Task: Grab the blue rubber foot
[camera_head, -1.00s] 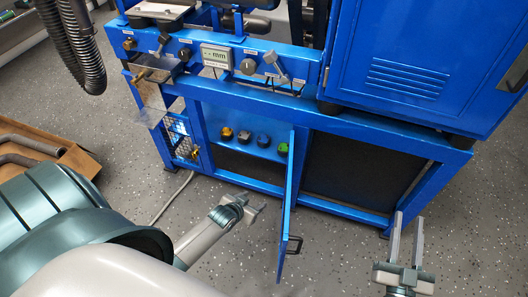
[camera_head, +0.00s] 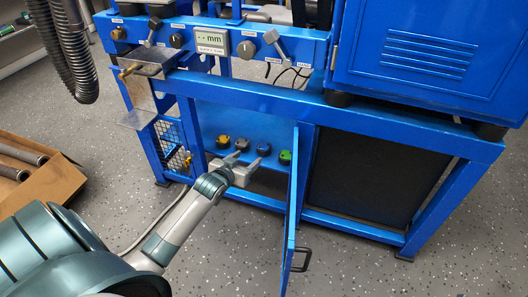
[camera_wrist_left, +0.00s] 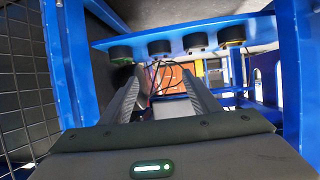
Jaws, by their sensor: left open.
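The blue rubber foot (camera_head: 264,148) is a small dark puck with a bluish top. It stands third from the left in a row on the blue shelf inside the open cabinet bay. My left gripper (camera_head: 243,162) is open and empty at the front of the shelf, just below and left of the blue foot in the picture. In the left wrist view its fingers (camera_wrist_left: 161,92) are apart, with the row of feet beyond and above. My right gripper is out of view.
A yellow foot (camera_head: 223,141) and a grey-brown foot (camera_head: 243,143) stand left of the blue one, a green foot (camera_head: 285,157) right. The blue door (camera_head: 293,210) stands open to the right. A mesh panel (camera_head: 168,138) borders the left.

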